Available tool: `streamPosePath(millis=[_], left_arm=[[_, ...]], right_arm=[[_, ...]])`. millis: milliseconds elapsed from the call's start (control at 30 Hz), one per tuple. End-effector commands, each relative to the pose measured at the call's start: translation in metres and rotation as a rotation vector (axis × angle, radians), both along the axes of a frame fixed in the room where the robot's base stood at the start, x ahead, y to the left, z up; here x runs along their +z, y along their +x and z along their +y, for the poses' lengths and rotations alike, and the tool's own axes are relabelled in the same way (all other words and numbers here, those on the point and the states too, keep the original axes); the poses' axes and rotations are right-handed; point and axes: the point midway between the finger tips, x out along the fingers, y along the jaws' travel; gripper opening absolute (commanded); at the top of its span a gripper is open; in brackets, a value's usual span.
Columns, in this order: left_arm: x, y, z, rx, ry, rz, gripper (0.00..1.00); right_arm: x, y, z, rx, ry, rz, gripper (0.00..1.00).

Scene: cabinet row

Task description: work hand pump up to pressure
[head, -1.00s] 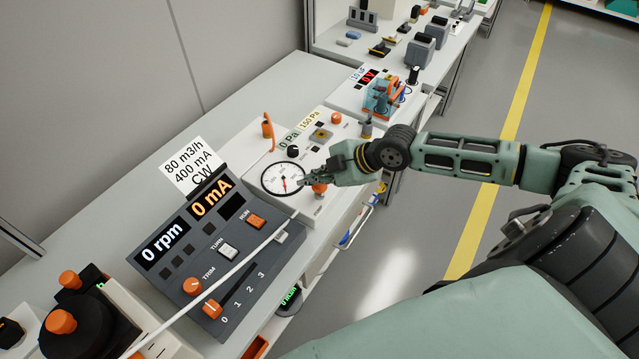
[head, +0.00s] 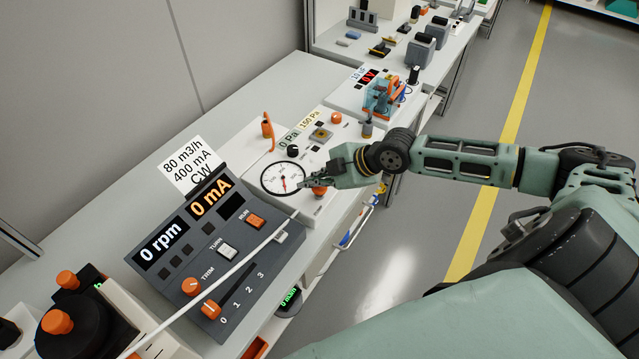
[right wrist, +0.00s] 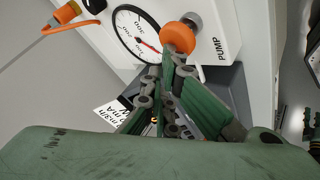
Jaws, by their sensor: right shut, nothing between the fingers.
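The hand pump's orange knob (head: 320,191) is at the front edge of a white panel, beside a round gauge (head: 283,178). In the right wrist view the knob (right wrist: 178,38) sits on a short metal collar next to the word PUMP, and the gauge (right wrist: 136,35) has a red needle.
A dark control panel (head: 238,280) with 0 rpm and 0 mA displays stands in front. A pale tube (head: 235,268) crosses it. An orange fitting (head: 267,128) is behind the gauge. More devices line the bench to the back right. The floor on the right is clear.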

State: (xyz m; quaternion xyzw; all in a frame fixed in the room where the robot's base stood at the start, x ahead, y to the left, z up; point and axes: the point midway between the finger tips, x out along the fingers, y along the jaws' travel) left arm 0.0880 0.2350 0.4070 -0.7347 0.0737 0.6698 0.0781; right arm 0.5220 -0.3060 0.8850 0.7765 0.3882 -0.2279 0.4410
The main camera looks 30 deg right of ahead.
Motion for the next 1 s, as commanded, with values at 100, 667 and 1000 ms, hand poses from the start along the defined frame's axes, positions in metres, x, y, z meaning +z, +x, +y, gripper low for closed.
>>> streamPosePath(millis=[100,667,1000], left_arm=[[-0.0015,0.0001,0.0001,0.000,0.000,0.000,0.46],[-0.0062,0.0001,0.0001,0.000,0.000,0.000,0.46],[-0.0062,0.0001,0.0001,0.000,0.000,0.000,0.46]], right_arm=[[-0.0029,-0.0005,0.0000,0.000,0.000,0.002,0.00],[-0.0101,-0.0008,-0.0001,0.000,0.000,0.002,0.00],[-0.0103,-0.0007,-0.0002,-0.001,-0.001,0.003,0.00]])
